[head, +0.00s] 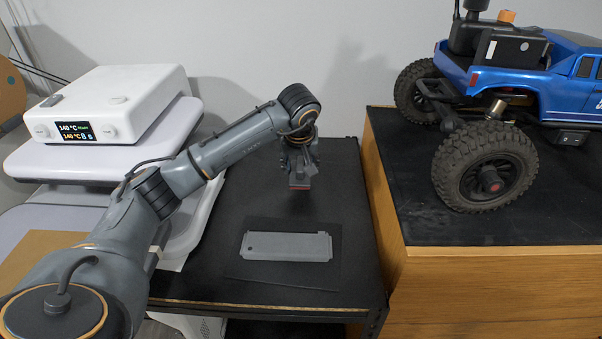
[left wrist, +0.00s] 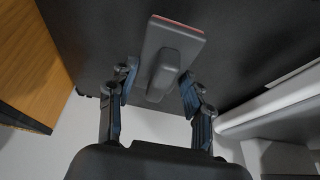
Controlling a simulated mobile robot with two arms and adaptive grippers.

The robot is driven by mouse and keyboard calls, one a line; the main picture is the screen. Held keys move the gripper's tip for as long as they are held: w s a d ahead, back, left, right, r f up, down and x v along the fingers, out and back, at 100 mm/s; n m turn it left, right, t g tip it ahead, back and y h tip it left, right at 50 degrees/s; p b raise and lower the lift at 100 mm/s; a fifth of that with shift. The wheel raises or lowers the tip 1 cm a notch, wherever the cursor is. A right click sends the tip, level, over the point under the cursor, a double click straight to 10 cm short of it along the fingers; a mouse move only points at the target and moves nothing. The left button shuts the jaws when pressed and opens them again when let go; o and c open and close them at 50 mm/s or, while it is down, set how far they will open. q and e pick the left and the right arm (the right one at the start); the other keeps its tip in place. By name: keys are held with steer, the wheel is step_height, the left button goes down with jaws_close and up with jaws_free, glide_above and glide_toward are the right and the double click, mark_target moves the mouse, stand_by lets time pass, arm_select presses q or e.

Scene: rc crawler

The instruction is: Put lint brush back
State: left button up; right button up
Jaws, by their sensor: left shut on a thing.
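The lint brush (head: 299,186) is a dark grey block with a red underside edge. It hangs above the black table top (head: 340,205), apart from it. My left gripper (head: 300,168) reaches down from above and is shut on it. In the left wrist view the lint brush (left wrist: 178,42) shows its flat back, and its raised handle sits between the two fingers of my left gripper (left wrist: 159,78). My right gripper is in neither view.
A flat grey plate (head: 286,246) lies on a dark mat (head: 250,272) in front of the brush. A white heat press (head: 110,95) stands left. A wooden cabinet (head: 480,280) rises on the right, bearing a blue crawler (head: 520,85). Black table around the brush is clear.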

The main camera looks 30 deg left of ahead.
mark_target(301, 176)
arm_select(q)
steer(key=shift+w+f, duration=0.25)
steer(key=shift+f, duration=0.15)
step_height(301, 176, down, 2)
steer(key=shift+f+p, duration=0.15)
steer(key=shift+p, duration=0.5)
steer(key=shift+f, duration=0.3)
steer(key=shift+a, duration=0.1)
steer(key=shift+f, duration=0.15)
steer(key=o, duration=1.1)
